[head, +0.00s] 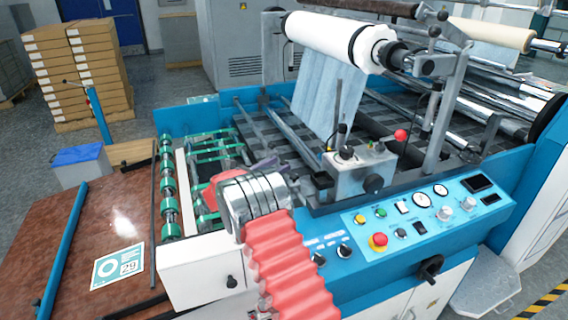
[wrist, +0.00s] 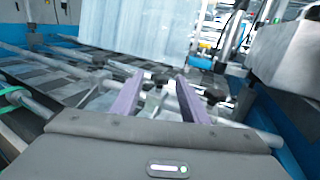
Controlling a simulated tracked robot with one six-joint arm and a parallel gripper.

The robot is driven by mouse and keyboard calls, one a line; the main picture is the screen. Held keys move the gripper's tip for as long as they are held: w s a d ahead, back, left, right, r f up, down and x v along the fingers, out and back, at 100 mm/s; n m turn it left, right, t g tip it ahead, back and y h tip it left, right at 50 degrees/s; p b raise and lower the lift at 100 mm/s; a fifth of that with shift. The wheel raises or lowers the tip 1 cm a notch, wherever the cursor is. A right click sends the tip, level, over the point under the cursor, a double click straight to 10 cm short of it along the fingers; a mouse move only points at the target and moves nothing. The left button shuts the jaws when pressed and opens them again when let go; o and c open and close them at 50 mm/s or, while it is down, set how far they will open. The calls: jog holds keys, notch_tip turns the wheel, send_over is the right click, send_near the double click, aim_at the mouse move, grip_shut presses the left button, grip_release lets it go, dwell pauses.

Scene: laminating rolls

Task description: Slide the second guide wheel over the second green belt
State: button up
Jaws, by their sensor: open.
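My gripper (wrist: 158,100) shows two purple fingers, spread apart with nothing between them in the wrist view. In the head view my arm hides most of it, and a purple finger (head: 265,164) shows just above the silver wrist. Several green belts (head: 215,152) run over the feed section, left of my gripper. A bit of green belt (wrist: 14,93) shows at the left edge of the wrist view. Small dark fittings (wrist: 161,79) sit beyond the fingertips near a metal bar; I cannot tell which is the second guide wheel. The belts nearest my arm are partly hidden.
A metal box with a red-knobbed lever (head: 362,170) stands right of my gripper, and it is close on the right in the wrist view (wrist: 287,50). A white film roll (head: 335,38) hangs above. The control panel (head: 420,215) is in front. The brown table (head: 70,235) is left.

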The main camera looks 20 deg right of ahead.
aim_at(284, 161)
jog(key=shift+x, duration=1.9)
jog(key=shift+c, duration=0.2)
grip_shut()
